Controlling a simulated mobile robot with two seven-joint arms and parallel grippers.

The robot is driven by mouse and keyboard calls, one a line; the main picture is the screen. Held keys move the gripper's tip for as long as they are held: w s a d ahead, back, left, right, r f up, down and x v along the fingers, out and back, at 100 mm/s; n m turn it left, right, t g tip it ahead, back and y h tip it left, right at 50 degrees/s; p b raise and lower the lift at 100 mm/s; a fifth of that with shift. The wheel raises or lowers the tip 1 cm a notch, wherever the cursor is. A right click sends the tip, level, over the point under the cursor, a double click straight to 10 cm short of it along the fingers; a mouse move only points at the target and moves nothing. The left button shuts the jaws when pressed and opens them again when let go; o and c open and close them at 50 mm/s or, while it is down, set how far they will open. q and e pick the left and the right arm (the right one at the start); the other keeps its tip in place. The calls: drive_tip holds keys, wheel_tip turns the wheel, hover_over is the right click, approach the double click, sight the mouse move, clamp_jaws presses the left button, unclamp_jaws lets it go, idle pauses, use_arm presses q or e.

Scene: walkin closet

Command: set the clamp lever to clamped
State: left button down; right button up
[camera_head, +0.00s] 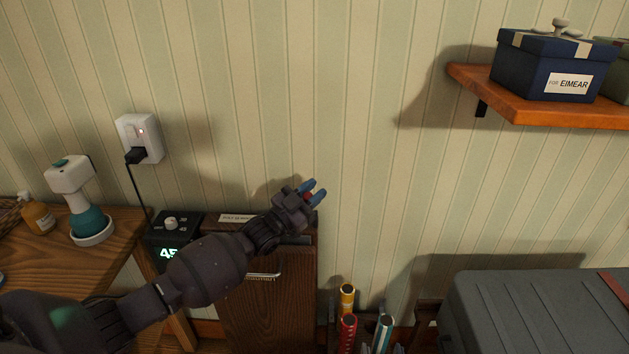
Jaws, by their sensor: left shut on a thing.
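A dark brown wooden press (269,312) stands upright against the wall, with a small label on its top edge and a pale metal bar across its front. My left arm reaches across it from the left. My left gripper (313,191), with blue fingertips, is at the press's upper right corner. It is shut on a small red piece (308,196), which looks like the knob of the clamp lever. The rest of the lever is hidden behind my gripper, so its position cannot be told. My right gripper is not in view.
A black timer box (172,226) with a lit display stands left of the press, its cord running to a wall socket (140,138). A wooden table (110,254) holds a white-and-teal device (83,205). Rolled tubes (347,300) and a grey case (540,310) are to the right, below a shelf (540,108).

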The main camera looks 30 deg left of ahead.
use_arm(q)
drive_tip(key=s+d+f+m+h+b, duration=0.2)
drive_tip(key=s+d+f+b, duration=0.2)
drive_tip(key=s+f, duration=0.4)
wheel_tip(320, 180, down, 4)
drive_tip(key=shift+s+f+m+t, duration=0.1)
drive_tip(key=shift+s+m+t, duration=0.15)
drive_tip(key=shift+m+t, duration=0.05)
drive_tip(key=shift+f, duration=0.3)
drive_tip(key=c, duration=0.9)
unclamp_jaws()
drive_tip(key=shift+w+f, duration=0.15)
drive_tip(key=shift+r+b+v, duration=0.1)
drive_tip(key=shift+b+v, duration=0.1)
drive_tip(key=shift+v, duration=2.4)
drive_tip(key=shift+r+b+v, duration=0.15)
drive_tip(key=shift+v, duration=2.45)
